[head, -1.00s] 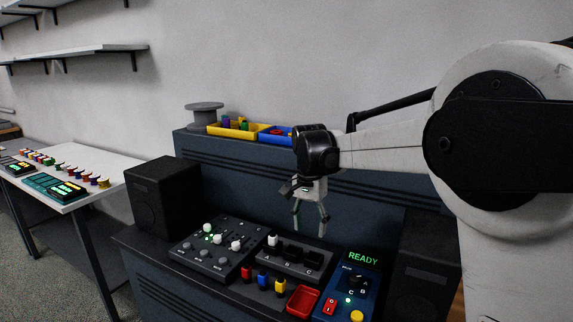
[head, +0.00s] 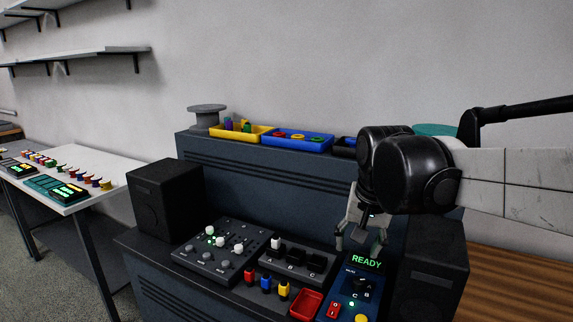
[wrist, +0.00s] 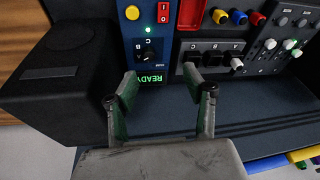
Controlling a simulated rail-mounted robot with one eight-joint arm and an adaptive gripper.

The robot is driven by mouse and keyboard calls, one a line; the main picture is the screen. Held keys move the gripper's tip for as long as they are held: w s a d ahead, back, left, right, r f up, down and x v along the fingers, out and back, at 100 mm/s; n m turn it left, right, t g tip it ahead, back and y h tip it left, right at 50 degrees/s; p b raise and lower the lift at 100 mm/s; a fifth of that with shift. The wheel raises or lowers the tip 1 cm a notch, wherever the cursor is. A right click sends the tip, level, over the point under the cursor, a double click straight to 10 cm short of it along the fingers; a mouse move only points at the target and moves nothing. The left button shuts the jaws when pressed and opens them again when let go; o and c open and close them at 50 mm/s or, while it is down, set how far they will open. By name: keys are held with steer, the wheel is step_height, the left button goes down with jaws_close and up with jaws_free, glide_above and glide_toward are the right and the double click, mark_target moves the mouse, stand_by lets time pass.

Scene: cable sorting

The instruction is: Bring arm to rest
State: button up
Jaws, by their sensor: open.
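My gripper (head: 361,240) is open and empty, in the air above the back of the console beside the blue control box (head: 345,300). In the wrist view my gripper (wrist: 161,90) has its two fingers apart, with the green READY display (wrist: 152,79) seen between them. My arm reaches in from the right in the head view. The blue box has a dial, a red switch and a yellow button.
A black speaker (head: 432,270) stands right of the console and another speaker (head: 166,200) left. A slider panel (head: 218,250), a socket block (head: 297,260), coloured plugs (head: 266,284) and a red tray (head: 306,305) lie between. Yellow (head: 240,132) and blue bins (head: 297,140) sit on the ledge.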

steer(key=s+d+f+n+t, duration=0.1)
steer(key=s+d+f+t, duration=0.1)
steer(key=s, duration=0.6)
steer(key=s+d+f+n+t, duration=0.1)
steer(key=s+d+f+n, duration=0.1)
steer(key=s, duration=0.6)
step_height(320, 180, down, 2)
steer(key=shift+s+d+f+t, duration=0.1)
steer(key=shift+s+d+t, duration=0.3)
steer(key=shift+d, duration=0.15)
